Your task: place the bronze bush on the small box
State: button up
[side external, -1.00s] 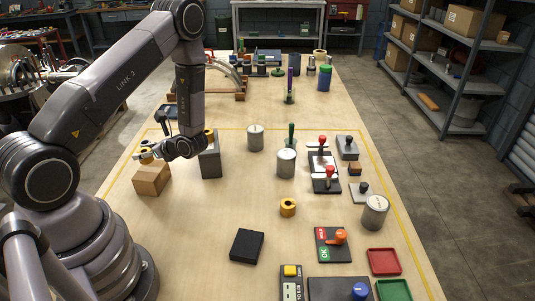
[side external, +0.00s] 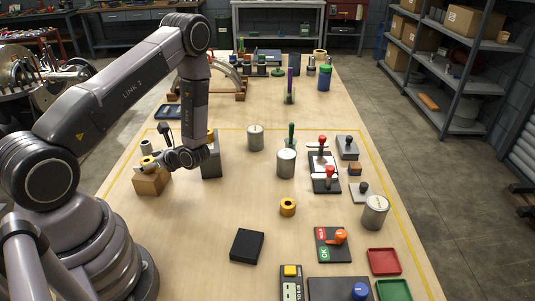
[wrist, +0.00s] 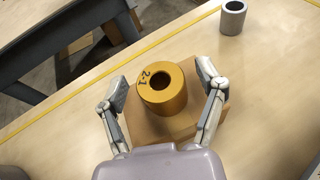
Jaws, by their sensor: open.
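The bronze bush (wrist: 161,90), a gold-coloured ring marked "2-1", sits upright on the small cardboard box (wrist: 184,127) in the wrist view. In the side view the bush (side external: 148,163) shows on top of the box (side external: 151,184) at the left of the table. My gripper (wrist: 160,78) is open, with one finger on each side of the bush and gaps between fingers and bush. In the side view my gripper (side external: 149,154) is small and partly blends with the bush. The bush's underside is hidden.
A grey block (side external: 211,157) stands just right of the box, partly behind my wrist. Another gold ring (side external: 288,207) and a black block (side external: 247,245) lie further right. Metal canisters (side external: 286,163) stand mid-table. A grey tube (wrist: 233,17) stands at the wrist view's top right.

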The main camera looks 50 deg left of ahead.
jog(key=shift+r, duration=0.1)
jog(key=v, duration=1.1)
notch_tip(320, 180, up, 8)
jog(key=d+n+h, duration=0.2)
jog(key=d+n, duration=0.1)
jog(key=n, duration=0.1)
jog(key=s+d+r+n+t+h, duration=0.3)
jog(key=s+d+r, duration=0.1)
jog(key=r, duration=0.3)
jog(key=s+d+r+n+t+h, duration=0.3)
jog(key=d+r+t+h, duration=0.1)
jog(key=r, duration=0.3)
jog(key=s+d+r+n+t+h, duration=0.3)
jog(key=s+d+r, duration=0.1)
jog(key=r, duration=0.3)
jog(key=shift+s+d+r+n+t, duration=0.3)
jog(key=shift+s+d+r, duration=0.05)
jog(key=shift+d, duration=0.05)
